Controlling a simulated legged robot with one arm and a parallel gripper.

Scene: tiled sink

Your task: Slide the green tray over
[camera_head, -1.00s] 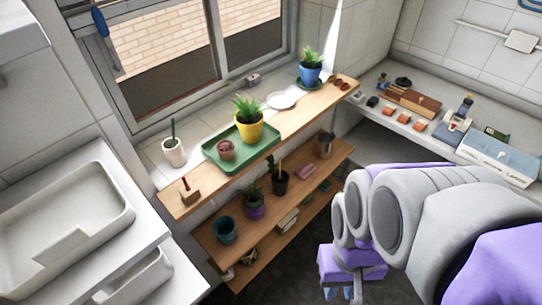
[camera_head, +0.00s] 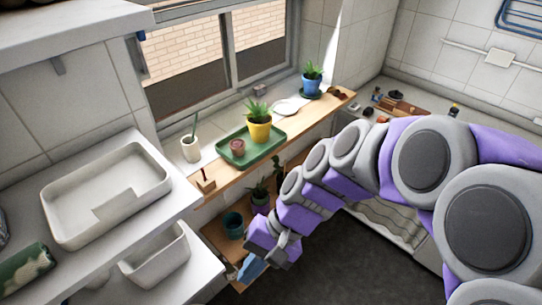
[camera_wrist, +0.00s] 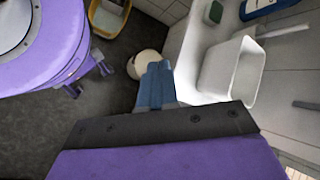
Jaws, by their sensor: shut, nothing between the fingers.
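The green tray (camera_head: 236,157) lies on the upper wooden shelf below the window in the head view. A yellow pot with a spiky plant (camera_head: 259,124) and a small reddish-brown pot (camera_head: 237,147) stand on it. My gripper (camera_head: 251,268) is shut and empty, low in front of the shelves and apart from the tray. In the wrist view its blue fingers (camera_wrist: 156,86) are together, pointing over the floor and a white basin. The tray cannot be made out in the wrist view.
A white cup (camera_head: 191,149) and a wooden block with a handle (camera_head: 205,184) stand left of the tray. A white plate (camera_head: 288,106) and a blue pot (camera_head: 312,83) are to its right. A white sink basin (camera_head: 75,222) is at left.

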